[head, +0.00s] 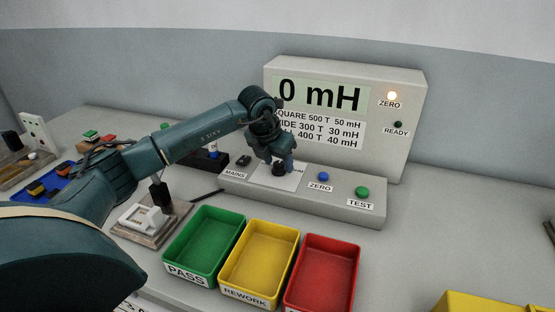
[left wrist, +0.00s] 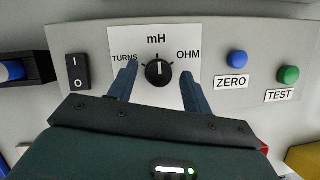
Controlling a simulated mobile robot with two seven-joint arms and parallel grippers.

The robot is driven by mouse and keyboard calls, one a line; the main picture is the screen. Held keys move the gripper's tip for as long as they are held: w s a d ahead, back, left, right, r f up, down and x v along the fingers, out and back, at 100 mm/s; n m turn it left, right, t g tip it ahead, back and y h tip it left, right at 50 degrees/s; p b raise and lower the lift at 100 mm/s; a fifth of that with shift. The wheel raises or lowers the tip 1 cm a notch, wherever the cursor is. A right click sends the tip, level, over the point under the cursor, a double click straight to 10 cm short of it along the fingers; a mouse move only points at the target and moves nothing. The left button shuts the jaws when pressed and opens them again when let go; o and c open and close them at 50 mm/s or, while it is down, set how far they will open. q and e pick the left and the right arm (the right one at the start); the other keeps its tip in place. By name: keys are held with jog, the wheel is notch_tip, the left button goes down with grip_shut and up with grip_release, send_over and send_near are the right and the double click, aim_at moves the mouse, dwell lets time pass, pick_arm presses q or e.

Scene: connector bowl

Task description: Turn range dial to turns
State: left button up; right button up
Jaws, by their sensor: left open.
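The range dial is a round black knob (left wrist: 159,71) on a white plate marked TURNS, mH and OHM (left wrist: 145,38). Its white pointer line points up toward mH, with TURNS at its left. In the head view the dial (head: 279,168) is partly hidden by my gripper. My left gripper (head: 275,160) is over the dial. In the left wrist view its blue fingers (left wrist: 158,80) are open, one on each side of the knob, with gaps to it. My right gripper is not in view.
A mains rocker switch (left wrist: 76,72) is left of the dial. A blue ZERO button (head: 323,176) and green TEST button (head: 362,192) are to the right. The display (head: 320,94) reads 0 mH with the ZERO lamp lit. Green (head: 204,243), yellow (head: 262,253) and red (head: 323,275) bins stand in front.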

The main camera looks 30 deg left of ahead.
pick_arm(q)
jog(key=c, duration=1)
jog(key=shift+o, duration=0.2)
jog(key=shift+n, duration=0.3)
jog(key=n+y, duration=0.1)
jog(key=n, duration=0.1)
jog(key=n+y+b, duration=0.1)
jog(key=n, duration=0.1)
jog(key=shift+w+d+n, duration=0.1)
jog(key=shift+d+n, duration=0.1)
jog(key=shift+n, duration=0.2)
jog(key=n+g+y, duration=0.1)
jog(key=n, duration=0.2)
jog(key=n+g+y, duration=0.1)
jog(key=n, duration=0.2)
jog(key=shift+w+b, duration=0.1)
jog(key=shift+b, duration=0.25)
jog(key=shift+n, duration=0.4)
jog(key=o, duration=1)
jog(key=shift+c, duration=0.2)
